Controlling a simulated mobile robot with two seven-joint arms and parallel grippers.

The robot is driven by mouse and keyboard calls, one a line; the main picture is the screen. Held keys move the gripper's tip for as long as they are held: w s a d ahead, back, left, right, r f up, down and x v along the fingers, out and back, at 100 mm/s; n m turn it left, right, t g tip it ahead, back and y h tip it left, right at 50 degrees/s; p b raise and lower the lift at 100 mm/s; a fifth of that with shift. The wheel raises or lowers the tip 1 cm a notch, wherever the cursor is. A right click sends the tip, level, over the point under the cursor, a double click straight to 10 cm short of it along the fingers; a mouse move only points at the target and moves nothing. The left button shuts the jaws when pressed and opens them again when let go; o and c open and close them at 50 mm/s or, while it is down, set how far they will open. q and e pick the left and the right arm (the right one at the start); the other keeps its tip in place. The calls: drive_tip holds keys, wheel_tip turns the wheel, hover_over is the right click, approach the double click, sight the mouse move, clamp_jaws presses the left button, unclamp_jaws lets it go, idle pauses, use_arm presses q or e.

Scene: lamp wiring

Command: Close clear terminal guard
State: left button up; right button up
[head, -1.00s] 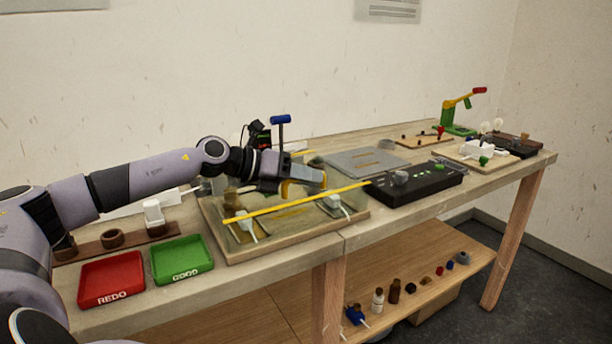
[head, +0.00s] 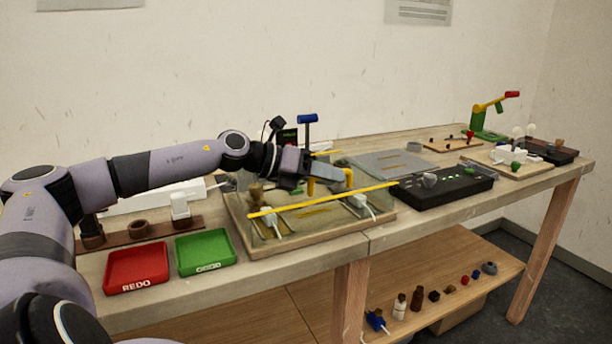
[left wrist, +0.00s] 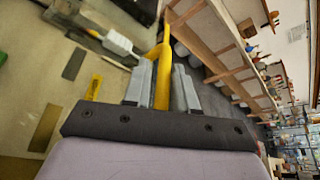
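The clear terminal guard has a yellow front edge bar (head: 322,200) that runs across the wooden terminal board (head: 320,231). Its clear panels are hard to see, and I cannot tell whether it rests fully on the board. A yellow handle (head: 348,178) stands up from it; the handle also shows in the left wrist view (left wrist: 162,78). My left gripper (head: 325,176) is at the handle, with its fingers close against both sides of it, seemingly shut on it. White plugs with cables (head: 361,202) sit under the guard near its front. My right gripper is not in view.
A red REDO tray (head: 137,267) and a green GOOD tray (head: 205,252) lie left of the board. A black box (head: 446,186) stands close on the right, with a grey plate (head: 388,165) behind. A blue-topped post (head: 307,119) rises behind my gripper.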

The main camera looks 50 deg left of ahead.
sight(300, 194)
use_arm(q)
drive_tip(key=shift+s+a+b, duration=0.25)
drive_tip(key=shift+s+b, duration=0.25)
drive_tip(key=shift+b, duration=0.25)
drive_tip(key=b+v, duration=0.2)
drive_tip(key=v, duration=0.1)
drive_tip(key=shift+r+b, duration=0.3)
drive_tip(key=shift+v, duration=0.75)
